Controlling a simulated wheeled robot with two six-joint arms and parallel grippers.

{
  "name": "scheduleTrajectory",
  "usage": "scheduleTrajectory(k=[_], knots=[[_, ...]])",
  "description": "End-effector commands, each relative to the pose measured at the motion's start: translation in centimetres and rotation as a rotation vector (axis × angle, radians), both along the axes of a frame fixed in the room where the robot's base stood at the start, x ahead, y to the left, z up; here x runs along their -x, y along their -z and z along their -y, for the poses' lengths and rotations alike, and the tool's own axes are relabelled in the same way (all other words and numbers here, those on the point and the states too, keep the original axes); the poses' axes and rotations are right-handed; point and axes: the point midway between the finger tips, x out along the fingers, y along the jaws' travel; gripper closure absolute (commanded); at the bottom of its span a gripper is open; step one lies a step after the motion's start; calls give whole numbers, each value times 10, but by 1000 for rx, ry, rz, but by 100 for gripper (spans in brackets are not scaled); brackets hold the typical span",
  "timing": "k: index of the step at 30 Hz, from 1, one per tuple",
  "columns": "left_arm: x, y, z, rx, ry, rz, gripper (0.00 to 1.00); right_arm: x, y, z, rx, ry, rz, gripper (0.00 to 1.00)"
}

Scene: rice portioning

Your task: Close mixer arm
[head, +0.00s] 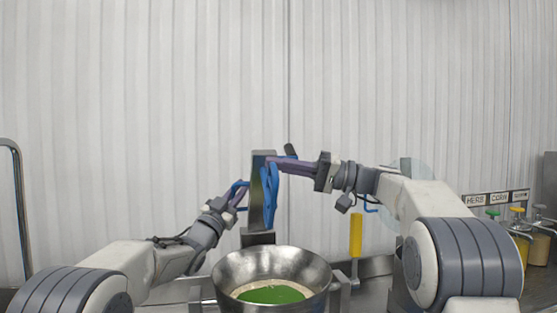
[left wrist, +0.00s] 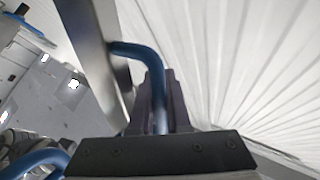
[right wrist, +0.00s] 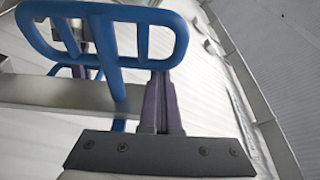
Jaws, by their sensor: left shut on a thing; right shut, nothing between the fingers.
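The grey mixer arm (head: 256,205) stands raised, close to upright, behind the steel bowl (head: 228,270). A blue slotted paddle (head: 270,200) hangs along its right side and shows large in the right wrist view (right wrist: 108,30). My left gripper (head: 238,190) is shut on the blue bent handle (left wrist: 156,75) on the arm's left side. My right gripper (head: 274,163) is shut and empty near the top of the paddle. In the right wrist view its closed fingers (right wrist: 162,95) reach the paddle's lower edge; I cannot tell whether they touch.
The bowl below holds a green mass with a pale rim. A yellow cylinder (head: 356,235) stands to its right. At the far right are labelled signs (head: 495,199) and containers with coloured tops (head: 517,212). A pale corrugated wall (head: 130,110) closes the back.

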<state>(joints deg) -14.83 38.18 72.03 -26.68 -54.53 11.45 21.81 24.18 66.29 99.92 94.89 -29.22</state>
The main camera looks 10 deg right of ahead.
Motion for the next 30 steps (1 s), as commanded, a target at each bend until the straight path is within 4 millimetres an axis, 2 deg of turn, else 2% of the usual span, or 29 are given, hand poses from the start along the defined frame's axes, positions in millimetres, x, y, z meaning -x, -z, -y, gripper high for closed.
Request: scheduleTrajectory(k=[6,7,8,30], knots=[[-2,-4,-6,10,-10,0,100,2,0,-1,4,-8,0,100],[-2,-4,-6,10,-10,0,81,2,0,-1,4,-8,0,100],[-2,-4,-6,11,-11,0,73,2,0,-1,4,-8,0,100],[1,0,-9,6,-10,-2,73,1,0,-1,2,-4,-1,100]])
